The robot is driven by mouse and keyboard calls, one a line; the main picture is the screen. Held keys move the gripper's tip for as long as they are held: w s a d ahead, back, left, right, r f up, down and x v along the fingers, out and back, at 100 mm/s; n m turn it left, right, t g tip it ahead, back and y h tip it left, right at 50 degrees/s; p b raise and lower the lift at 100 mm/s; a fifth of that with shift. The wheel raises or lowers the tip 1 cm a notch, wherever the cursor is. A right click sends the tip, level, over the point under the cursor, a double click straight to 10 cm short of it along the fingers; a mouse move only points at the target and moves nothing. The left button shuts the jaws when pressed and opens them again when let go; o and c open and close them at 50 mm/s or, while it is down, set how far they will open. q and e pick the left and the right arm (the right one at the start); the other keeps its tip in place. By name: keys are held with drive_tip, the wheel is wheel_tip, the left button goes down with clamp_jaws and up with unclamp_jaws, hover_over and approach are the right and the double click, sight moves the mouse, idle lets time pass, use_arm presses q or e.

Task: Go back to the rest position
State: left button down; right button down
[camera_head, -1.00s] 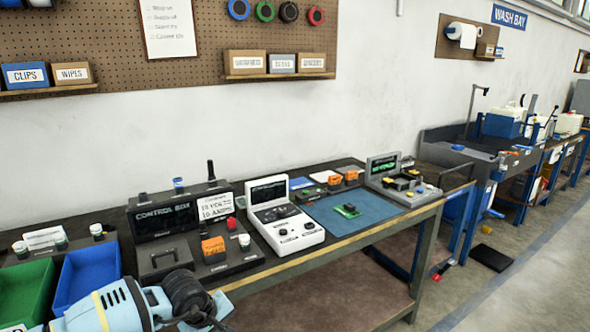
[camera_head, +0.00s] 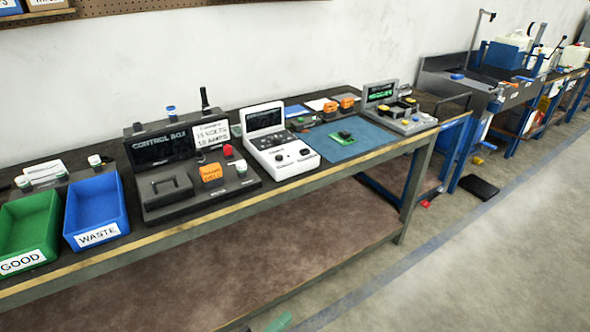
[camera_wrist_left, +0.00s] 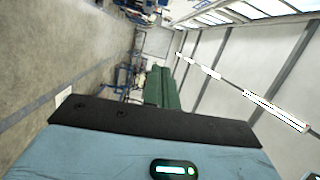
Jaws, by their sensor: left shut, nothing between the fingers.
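My left gripper shows in the head view only as a small green fingertip (camera_head: 279,322) at the bottom edge, over the floor in front of the workbench (camera_head: 330,160). In the left wrist view its green fingers (camera_wrist_left: 162,88) are together, with nothing between them, pointing along the room and clear of any object. The rest of the left arm is out of the head view. My right gripper is not in view.
The bench holds a green GOOD bin (camera_head: 28,232), a blue WASTE bin (camera_head: 96,208), a control box (camera_head: 165,150), a white meter (camera_head: 278,140) and a blue mat (camera_head: 340,150). Wash bay benches (camera_head: 490,85) stand at right. The floor (camera_head: 470,270) at front right is clear.

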use_arm(q)
drive_tip(key=s+a+f+n+g+y, duration=0.2)
drive_tip(key=s+a+f+n+y, duration=0.3)
drive_tip(key=s+a+f+n, duration=0.3)
drive_tip(key=s+a+f+n+g+y, duration=0.2)
drive_tip(key=s+a+f+n+y, duration=0.3)
drive_tip(key=s+n, duration=0.8)
drive_tip(key=a+f+n, duration=0.3)
drive_tip(key=a, duration=0.1)
drive_tip(key=shift+f+g+y, duration=0.15)
drive_tip(key=shift+g+y, duration=0.15)
